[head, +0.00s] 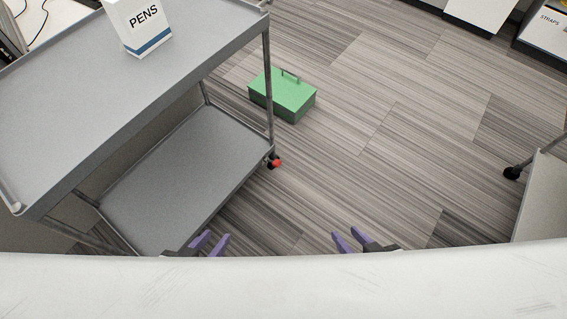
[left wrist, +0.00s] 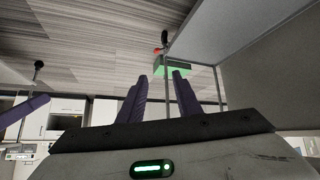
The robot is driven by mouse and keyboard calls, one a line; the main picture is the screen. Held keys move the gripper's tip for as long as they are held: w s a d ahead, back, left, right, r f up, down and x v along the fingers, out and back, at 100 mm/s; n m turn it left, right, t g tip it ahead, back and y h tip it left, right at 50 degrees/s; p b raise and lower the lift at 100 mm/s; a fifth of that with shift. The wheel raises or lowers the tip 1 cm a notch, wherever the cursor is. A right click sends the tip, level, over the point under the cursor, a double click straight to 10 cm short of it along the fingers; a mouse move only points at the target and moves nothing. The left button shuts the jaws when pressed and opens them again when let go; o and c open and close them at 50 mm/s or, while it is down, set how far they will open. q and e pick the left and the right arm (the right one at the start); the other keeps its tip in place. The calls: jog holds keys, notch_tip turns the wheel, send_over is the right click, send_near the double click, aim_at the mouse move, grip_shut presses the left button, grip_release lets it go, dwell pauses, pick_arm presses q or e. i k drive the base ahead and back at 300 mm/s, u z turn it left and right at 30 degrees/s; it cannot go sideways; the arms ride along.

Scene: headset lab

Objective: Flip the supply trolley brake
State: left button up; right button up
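The grey supply trolley (head: 175,185) stands at the left in the head view, with an upper and a lower shelf. A small red brake lever (head: 277,162) sits at the black caster of its near right leg. The red lever also shows small in the left wrist view (left wrist: 157,51), beyond my fingertips. My left gripper (head: 214,237) has purple fingers spread apart with nothing between them. It is below and left of the lever in the head view, apart from it. My right gripper (head: 346,235) is also spread and empty, to the right.
A white box marked PENS (head: 138,25) stands on the trolley's top shelf. A green metal case (head: 283,94) lies on the floor behind the lever. A pale panel with a caster (head: 540,195) is at the right. The striped floor between is clear.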

aim_at(276, 163)
jog(key=k, duration=0.55)
jog(key=z, duration=0.55)
jog(key=i, duration=1.4)
jog(key=u, duration=0.55)
